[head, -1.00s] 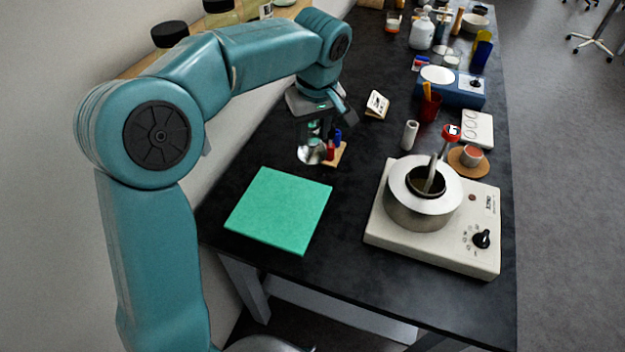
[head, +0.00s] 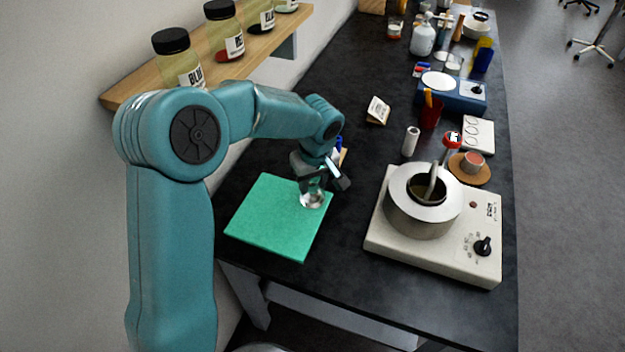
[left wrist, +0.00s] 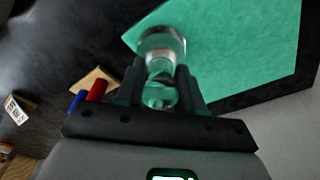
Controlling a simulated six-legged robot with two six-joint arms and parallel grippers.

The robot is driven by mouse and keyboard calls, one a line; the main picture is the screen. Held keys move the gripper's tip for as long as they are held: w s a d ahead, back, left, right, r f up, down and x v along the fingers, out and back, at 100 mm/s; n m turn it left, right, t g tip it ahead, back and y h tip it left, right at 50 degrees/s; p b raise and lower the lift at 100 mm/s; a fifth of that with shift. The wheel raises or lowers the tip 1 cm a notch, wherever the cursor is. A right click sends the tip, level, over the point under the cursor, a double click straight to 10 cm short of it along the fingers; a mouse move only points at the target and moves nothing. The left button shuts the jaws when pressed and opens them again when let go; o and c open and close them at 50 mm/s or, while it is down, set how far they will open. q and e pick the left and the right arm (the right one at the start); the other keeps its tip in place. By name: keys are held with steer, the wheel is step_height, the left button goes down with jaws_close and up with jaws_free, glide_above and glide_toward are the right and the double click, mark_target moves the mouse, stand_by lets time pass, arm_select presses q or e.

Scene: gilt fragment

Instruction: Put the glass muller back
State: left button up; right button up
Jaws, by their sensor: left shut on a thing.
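The clear glass muller (head: 311,200) is in my left gripper (head: 314,178), which is shut on it. The left wrist view shows the muller (left wrist: 162,45) between the two fingers (left wrist: 161,92), with its round flat base pointing away from the gripper. The muller's base is over the far right part of the green mat (head: 275,222). The mat also fills the upper right of the left wrist view (left wrist: 240,45). I cannot tell whether the base touches the mat. My right gripper is not in view.
A wooden block with red and blue pieces (left wrist: 92,92) lies close beside the gripper. A hotplate with a metal pot (head: 415,222) stands to the right. A small card (head: 378,110) and a white cylinder (head: 410,141) stand farther back. A wall shelf (head: 205,75) holds several jars at left.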

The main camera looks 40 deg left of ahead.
mark_target(316, 195)
arm_select(q)
steer(key=shift+f, duration=0.1)
steer(key=o, duration=0.5)
steer(key=shift+d, duration=0.15)
steer(key=o, duration=0.4)
steer(key=shift+o, duration=0.2)
steer(key=shift+r, duration=0.6)
step_height(316, 195, up, 11)
steer(key=d, duration=0.1)
steer(key=shift+s+d, duration=0.2)
steer(key=shift+s, duration=0.25)
